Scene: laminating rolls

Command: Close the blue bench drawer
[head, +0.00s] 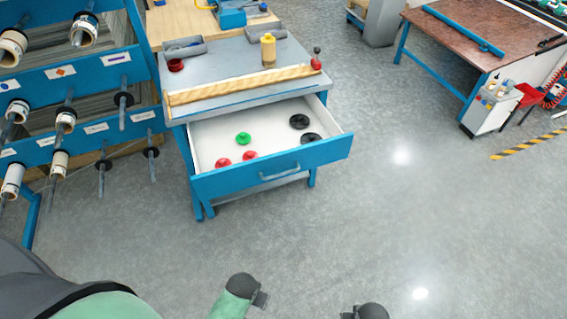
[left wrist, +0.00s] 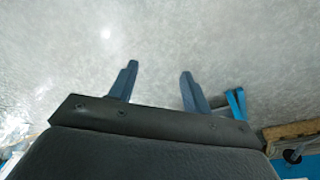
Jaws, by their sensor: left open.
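The blue bench drawer (head: 272,167) is pulled out from the front of the blue workbench (head: 243,58) in the head view. Its white inside shows, holding a green knobbed disc (head: 243,139), red ones (head: 223,163) and black ones (head: 299,121). A pale bar handle (head: 280,172) is on the drawer front. My left gripper (left wrist: 158,82) is open and empty over bare floor in the left wrist view. In the head view its dark end (head: 261,299) is low in the picture, apart from the drawer. Only a dark part of my right gripper (head: 348,315) shows at the bottom edge.
A roll rack (head: 75,75) stands left of the bench. On the bench top are a wooden strip (head: 240,84), a yellow bottle (head: 268,50) and a grey tray (head: 184,47). A brown-topped table (head: 465,35) stands at the upper right. The floor before the drawer is clear.

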